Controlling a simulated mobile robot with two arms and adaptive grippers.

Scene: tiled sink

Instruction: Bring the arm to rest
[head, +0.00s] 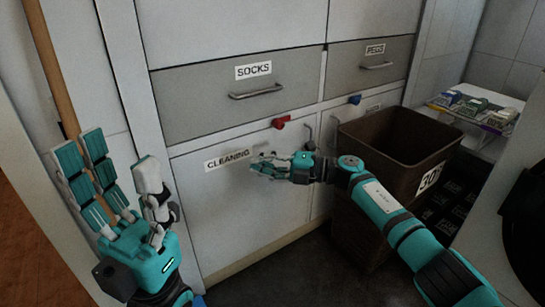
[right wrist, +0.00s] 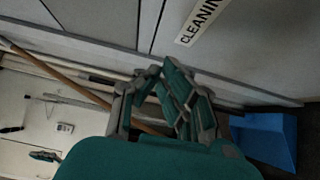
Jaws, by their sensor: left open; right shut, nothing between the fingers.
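My left gripper (head: 115,185) is at the lower left in the head view. Its fingers are spread open and point upward, with nothing between them. My right gripper (head: 268,165) is in front of the cabinet door labelled CLEANING (head: 228,160), its fingers pointing left. It is shut and empty. In the right wrist view its fingers (right wrist: 172,95) are drawn together. I cannot tell whether it touches the door. My right arm (head: 390,205) reaches in from the lower right, in front of a brown bin.
Drawers labelled SOCKS (head: 255,92) and PEGS (head: 376,61) are closed. A small table (head: 480,112) holds several items. A wooden pole (head: 52,65) leans at the left. A blue object (right wrist: 265,138) lies low in the right wrist view.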

